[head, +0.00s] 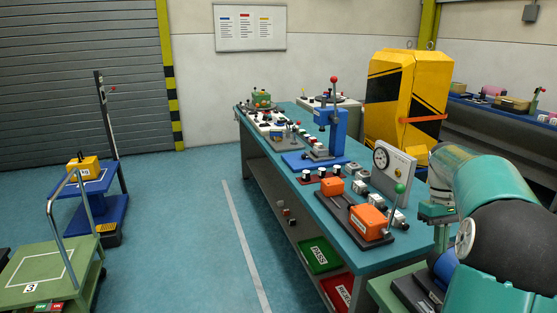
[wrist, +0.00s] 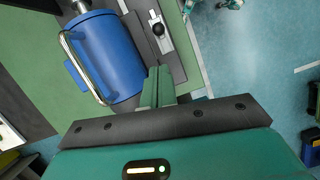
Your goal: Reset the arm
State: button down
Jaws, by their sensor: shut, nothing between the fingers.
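My arm (head: 470,190) shows at the right of the head view as teal and dark rounded links, folded close in front of the camera. In the wrist view my gripper (wrist: 158,84) has its green fingers together with nothing between them. The fingers appear beside a blue cylinder (wrist: 108,55) with a silver bar handle; whether they touch it I cannot tell. The blue cylinder is partly hidden behind my arm in the head view (head: 446,268). I cannot clearly make out the fingertips in the head view.
A long teal-topped workbench (head: 345,228) carries a blue press (head: 328,135), orange blocks and a gauge panel (head: 395,165). A yellow cabinet (head: 390,95) stands behind it. A green cart (head: 50,275) and a blue stand (head: 88,208) are at left. The floor between is clear.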

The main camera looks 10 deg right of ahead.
jog(key=s+a+r+t+h, duration=0.1)
jog(key=a+r+t, duration=0.15)
jog(key=a, duration=0.85)
jog(key=s+a+r+t+h, duration=0.1)
jog(key=a+r+t, duration=0.15)
jog(key=a, duration=0.85)
jog(key=s+a+f+t, duration=0.1)
jog(key=s+a+t, duration=0.1)
jog(key=s+a, duration=0.3)
jog(key=s+a+f+n+t+y, duration=0.1)
jog(key=s+a+t, duration=0.1)
jog(key=s+a, duration=0.3)
jog(key=a, duration=0.4)
jog(key=shift+a+f+y, duration=0.25)
jog(key=shift+f+y, duration=0.05)
jog(key=shift+f, duration=0.05)
jog(key=shift+s, duration=0.15)
